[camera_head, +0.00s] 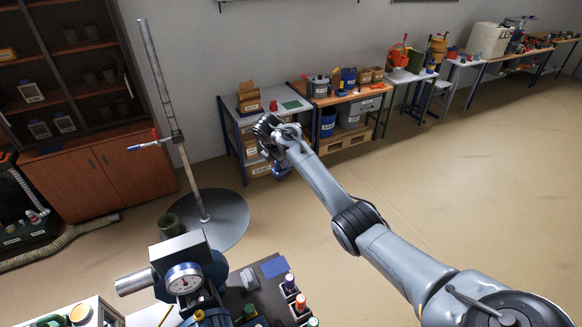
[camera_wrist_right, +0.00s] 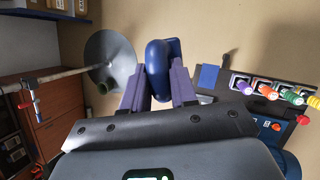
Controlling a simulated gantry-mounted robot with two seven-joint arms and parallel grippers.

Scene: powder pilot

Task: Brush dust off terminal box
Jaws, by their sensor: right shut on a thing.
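My right arm reaches up from the lower right in the head view. Its gripper (camera_head: 272,140) is in the air in front of the shelf tables, shut on a rounded blue object (camera_head: 282,168). In the right wrist view the two fingers (camera_wrist_right: 157,88) stand either side of this blue object (camera_wrist_right: 156,62). It may be the brush; no bristles show. I cannot pick out the terminal box for certain. A dark bench unit with coloured caps (camera_head: 290,284) lies at the bottom of the head view, well below the gripper. My left gripper is not in view.
A grey block with a dial gauge (camera_head: 184,278) stands at the bench's left. Behind it, a tall stand (camera_head: 173,130) rises from a round dark base (camera_head: 228,222). A brown cabinet (camera_head: 90,170) is at left. The floor (camera_head: 450,190) at right is clear.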

